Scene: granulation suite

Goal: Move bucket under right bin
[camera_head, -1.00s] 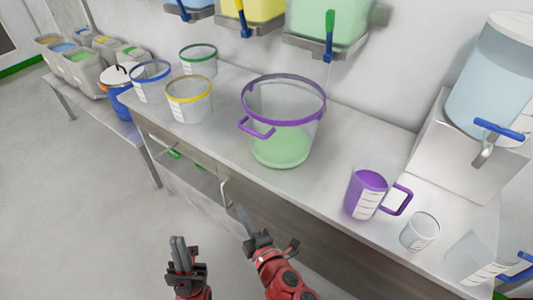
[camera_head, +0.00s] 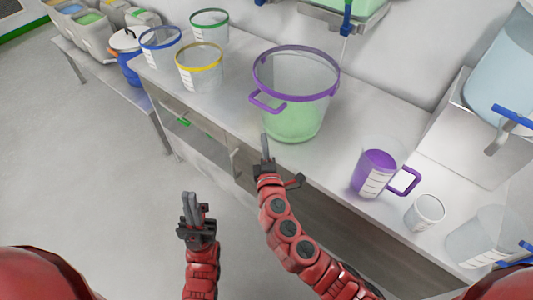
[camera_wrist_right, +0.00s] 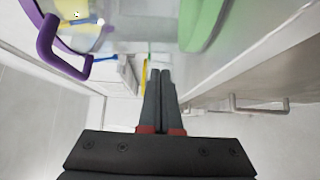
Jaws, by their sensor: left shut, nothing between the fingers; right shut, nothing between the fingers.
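A clear bucket (camera_head: 320,85) with a purple rim and purple side handle stands upright on the metal counter, with green material at its bottom. A dispenser bin (camera_head: 340,5) with a blue lever shows in part above and behind it. My right gripper (camera_head: 265,148) is shut and empty at the counter's front edge, just in front of the bucket and below its handle. In the right wrist view the shut fingers (camera_wrist_right: 160,90) point forward, with the purple handle (camera_wrist_right: 62,50) to their upper left. My left gripper (camera_head: 190,208) is shut and empty over the floor, left of the right one.
Smaller buckets with blue (camera_head: 162,50), yellow (camera_head: 200,68) and green rims stand left on the counter (camera_head: 235,105). Right are a purple jug (camera_head: 375,172), a small cup (camera_head: 425,212), a clear jug and a water dispenser (camera_head: 510,70). A drawer handle (camera_wrist_right: 258,104) projects from the counter front.

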